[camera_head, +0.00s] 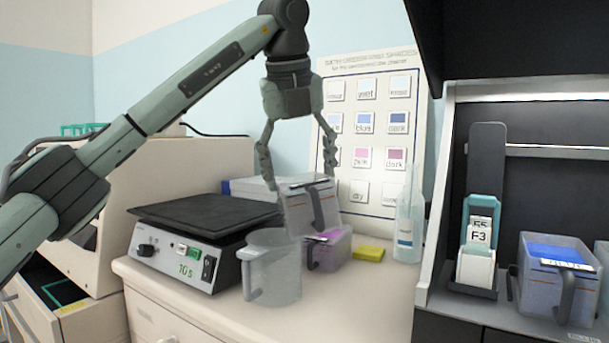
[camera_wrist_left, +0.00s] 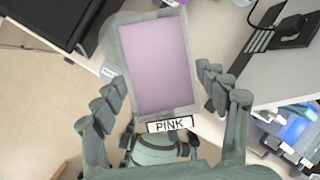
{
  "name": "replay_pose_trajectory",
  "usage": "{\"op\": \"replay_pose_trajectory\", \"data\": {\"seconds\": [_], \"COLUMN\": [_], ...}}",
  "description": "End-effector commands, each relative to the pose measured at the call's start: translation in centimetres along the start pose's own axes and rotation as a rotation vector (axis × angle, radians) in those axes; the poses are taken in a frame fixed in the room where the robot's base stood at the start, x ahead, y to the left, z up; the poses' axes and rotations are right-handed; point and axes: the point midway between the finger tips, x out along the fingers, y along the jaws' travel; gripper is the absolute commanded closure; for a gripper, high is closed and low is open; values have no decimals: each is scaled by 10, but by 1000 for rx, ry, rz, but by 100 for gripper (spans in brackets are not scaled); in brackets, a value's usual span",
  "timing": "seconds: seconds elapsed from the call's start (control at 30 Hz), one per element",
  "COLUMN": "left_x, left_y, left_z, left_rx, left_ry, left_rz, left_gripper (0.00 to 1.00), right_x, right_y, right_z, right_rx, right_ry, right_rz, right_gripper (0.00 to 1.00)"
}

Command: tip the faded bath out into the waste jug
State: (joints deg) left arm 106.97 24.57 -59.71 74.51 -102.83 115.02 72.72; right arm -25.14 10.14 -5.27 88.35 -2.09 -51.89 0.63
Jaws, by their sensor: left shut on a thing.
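My left gripper (camera_head: 299,178) is shut on a clear, grey-looking bath (camera_head: 298,212) with a dark handle, its fingers on either side of it. The bath is held in the air, close above and behind the jug. In the left wrist view, the held bath (camera_wrist_left: 160,65) shows pale pink liquid and a label reading PINK, between the gripper fingers (camera_wrist_left: 163,90). A translucent jug (camera_head: 272,270) with a handle, which fits the waste jug, stands upright on the counter. Its inside cannot be seen clearly. My right gripper is not in view.
A second bath with purple-pink contents (camera_head: 330,252) stands right of the jug, partly behind it. A hotplate (camera_head: 190,250) is at left. A yellow pad (camera_head: 369,253) and a bottle (camera_head: 409,225) stand at right. A blue bath (camera_head: 540,285) is on the dark shelf.

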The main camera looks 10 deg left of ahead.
Motion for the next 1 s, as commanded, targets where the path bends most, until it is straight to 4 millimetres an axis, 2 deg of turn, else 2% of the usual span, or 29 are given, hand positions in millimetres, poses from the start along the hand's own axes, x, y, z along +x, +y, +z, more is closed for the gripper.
{"op": "replay_pose_trajectory", "data": {"seconds": [0.3,0.6,0.8,1.0], "left_x": [-9,-6,-2,-3], "left_y": [10,23,31,31], "left_z": [7,10,10,10], "left_rx": [-127,-230,-285,-287], "left_ry": [84,156,192,194], "left_rz": [-303,-551,-678,-692], "left_gripper": [86,86,86,86], "right_x": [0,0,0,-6], "right_y": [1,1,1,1], "right_z": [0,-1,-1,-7], "right_rx": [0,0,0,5], "right_ry": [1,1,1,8], "right_rz": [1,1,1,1], "right_gripper": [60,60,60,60]}}
